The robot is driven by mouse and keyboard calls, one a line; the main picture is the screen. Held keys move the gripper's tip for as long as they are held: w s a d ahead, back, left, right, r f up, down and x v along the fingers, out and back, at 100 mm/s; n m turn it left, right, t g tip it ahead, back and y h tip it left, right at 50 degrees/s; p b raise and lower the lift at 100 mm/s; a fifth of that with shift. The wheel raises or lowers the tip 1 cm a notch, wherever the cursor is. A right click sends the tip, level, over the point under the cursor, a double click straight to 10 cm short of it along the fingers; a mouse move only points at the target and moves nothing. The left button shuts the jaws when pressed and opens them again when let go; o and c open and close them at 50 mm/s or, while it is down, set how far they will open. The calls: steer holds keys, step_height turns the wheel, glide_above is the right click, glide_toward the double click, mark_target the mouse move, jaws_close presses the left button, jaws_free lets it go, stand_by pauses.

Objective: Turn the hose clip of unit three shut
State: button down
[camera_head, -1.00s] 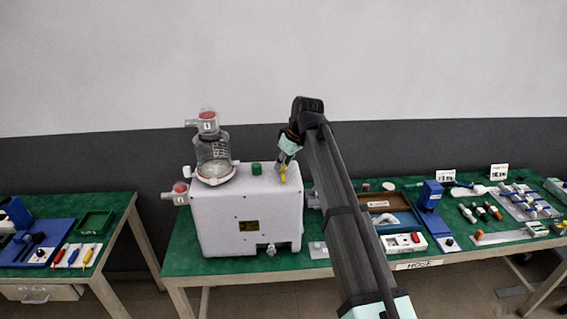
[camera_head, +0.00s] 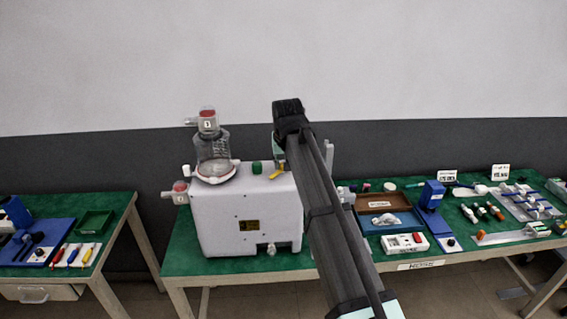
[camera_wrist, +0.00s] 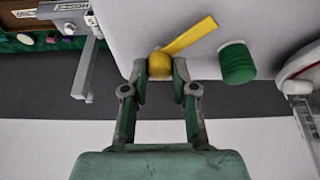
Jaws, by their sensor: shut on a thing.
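The white pump unit (camera_head: 245,215) stands on the green bench. Its canister label (camera_head: 207,124) is too small to read surely. The yellow hose clip (camera_head: 276,172) sits on the unit's top, right of a green cap (camera_head: 257,167). In the wrist view my gripper (camera_wrist: 160,72) is shut on the rounded hub of the yellow clip (camera_wrist: 188,36), with one finger on each side. In the head view my arm hides the fingertips.
A clear canister (camera_head: 213,153) with a red-capped top stands left of the clip. A grey upright bar (camera_wrist: 86,70) is beside the unit in the wrist view. Trays, a blue stand (camera_head: 431,195) and small parts fill the bench to the right.

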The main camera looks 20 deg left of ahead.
steer(key=m+h, duration=0.1)
steer(key=m, duration=0.1)
steer(key=m+h, duration=0.1)
steer(key=m, duration=0.2)
steer(key=shift+a+m+t+b, duration=0.15)
steer(key=shift+m+t+b, duration=0.15)
steer(key=shift+b, duration=0.1)
steer(key=shift+m+h+b, duration=0.4)
steer(key=shift+m+h, duration=0.5)
steer(key=shift+m, duration=1)
steer(key=c, duration=0.9)
jaws_free()
steer(key=v, duration=1.2)
steer(key=shift+w, duration=0.2)
